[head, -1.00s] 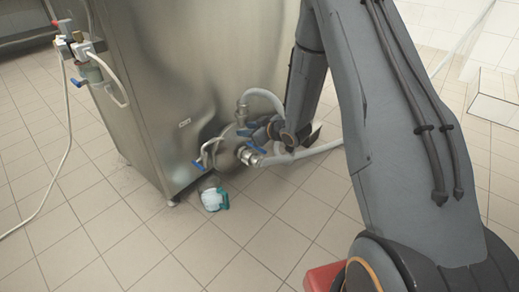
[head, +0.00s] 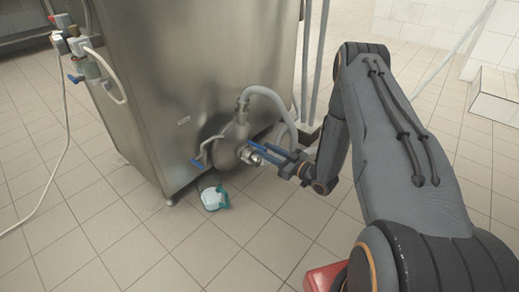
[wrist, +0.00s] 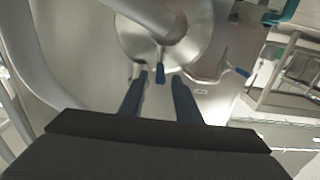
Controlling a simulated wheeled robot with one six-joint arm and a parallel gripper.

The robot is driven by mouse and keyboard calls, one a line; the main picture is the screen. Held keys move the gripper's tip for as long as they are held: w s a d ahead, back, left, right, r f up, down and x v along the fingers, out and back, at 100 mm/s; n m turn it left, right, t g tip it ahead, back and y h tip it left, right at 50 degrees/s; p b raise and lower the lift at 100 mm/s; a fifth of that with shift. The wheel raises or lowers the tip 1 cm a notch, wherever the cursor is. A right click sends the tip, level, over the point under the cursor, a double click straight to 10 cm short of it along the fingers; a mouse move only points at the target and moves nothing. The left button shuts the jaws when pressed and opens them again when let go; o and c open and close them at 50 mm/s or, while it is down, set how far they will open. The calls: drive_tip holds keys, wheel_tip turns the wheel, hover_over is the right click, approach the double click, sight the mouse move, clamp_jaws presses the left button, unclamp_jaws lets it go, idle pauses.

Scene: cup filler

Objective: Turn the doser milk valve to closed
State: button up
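A round steel doser body (head: 228,152) sits low on the front of the steel tank, with a hose joined to it. In the wrist view a short blue valve handle (wrist: 160,73) stands in front of the round body (wrist: 190,50), apparently the doser milk valve. My gripper (head: 261,150) is open in front of it, with blue fingers pointing at the doser. In the wrist view the gripper (wrist: 160,88) has the handle ahead and between its fingertips, with a gap on both sides. The valve's body is partly hidden by a pipe.
A bent tap with another blue handle (head: 197,163) is left of the doser; it also shows in the wrist view (wrist: 241,72). A grey hose (head: 268,95) curves above my gripper. A white and teal object (head: 214,198) lies on the floor.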

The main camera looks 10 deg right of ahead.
sight(260, 146)
drive_tip(key=shift+b+x, duration=0.6)
drive_tip(key=shift+x, duration=1.25)
clamp_jaws()
